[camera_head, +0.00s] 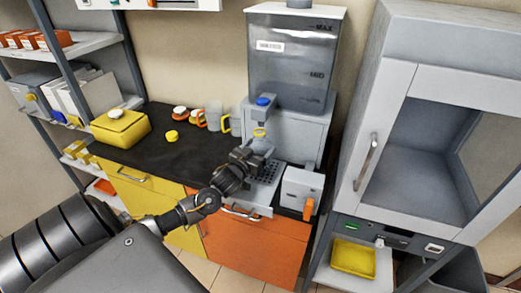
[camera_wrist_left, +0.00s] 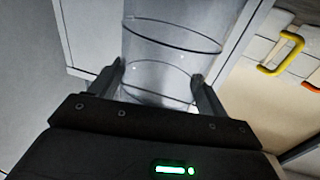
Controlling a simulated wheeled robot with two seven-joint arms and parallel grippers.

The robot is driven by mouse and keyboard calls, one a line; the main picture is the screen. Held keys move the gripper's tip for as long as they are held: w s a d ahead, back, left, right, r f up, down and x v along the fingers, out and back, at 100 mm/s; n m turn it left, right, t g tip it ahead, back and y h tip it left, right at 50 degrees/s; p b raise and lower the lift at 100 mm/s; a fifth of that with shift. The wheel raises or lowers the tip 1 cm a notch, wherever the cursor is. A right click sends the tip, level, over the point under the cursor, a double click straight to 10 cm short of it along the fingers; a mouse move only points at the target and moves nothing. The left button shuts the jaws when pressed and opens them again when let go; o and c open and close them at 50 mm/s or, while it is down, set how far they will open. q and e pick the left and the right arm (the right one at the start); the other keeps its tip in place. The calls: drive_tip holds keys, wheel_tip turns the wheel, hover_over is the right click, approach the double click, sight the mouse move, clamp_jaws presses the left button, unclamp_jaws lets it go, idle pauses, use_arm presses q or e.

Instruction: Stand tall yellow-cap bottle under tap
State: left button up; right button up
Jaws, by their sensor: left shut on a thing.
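The clear bottle (camera_head: 262,147) with a yellow ring or cap at its top shows in the head view, upright or nearly so, just below the blue-topped tap (camera_head: 263,102) of the dispenser. My left gripper (camera_head: 252,154) is shut on it from the front left. In the left wrist view the bottle's clear body (camera_wrist_left: 170,50) is between my left fingers (camera_wrist_left: 155,88). The dark slotted drip tray (camera_head: 265,173) lies below it. My gripper hides the bottle's lower part, so I cannot tell whether its base touches the tray. My right gripper is not seen.
The dispenser tank (camera_head: 290,60) stands behind the tap. A white box with an orange handle (camera_head: 302,188) is right of the tray. Mugs (camera_head: 214,117), a small yellow lid (camera_head: 171,136) and a yellow box (camera_head: 120,127) are on the black counter (camera_head: 190,160), whose front is clear.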

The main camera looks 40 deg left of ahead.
use_arm(q)
drive_tip(key=shift+w+d, duration=0.2)
drive_tip(key=shift+w, duration=0.1)
drive_tip(key=o, duration=1)
drive_tip(key=shift+w+f, duration=0.15)
drive_tip(key=shift+w, duration=0.05)
drive_tip(key=shift+o, duration=1.5)
drive_tip(key=shift+s+a, duration=0.1)
drive_tip(key=shift+s, duration=0.2)
drive_tip(key=shift+w+r, duration=0.1)
drive_tip(key=shift+r, duration=0.1)
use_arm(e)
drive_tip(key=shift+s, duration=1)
use_arm(q)
drive_tip(key=shift+s+f, duration=0.15)
drive_tip(key=shift+s, duration=0.1)
drive_tip(key=s+d+b, duration=0.1)
drive_tip(key=s+b, duration=0.1)
drive_tip(key=s, duration=0.9)
drive_tip(key=shift+s+d, duration=0.25)
drive_tip(key=shift+d, duration=0.05)
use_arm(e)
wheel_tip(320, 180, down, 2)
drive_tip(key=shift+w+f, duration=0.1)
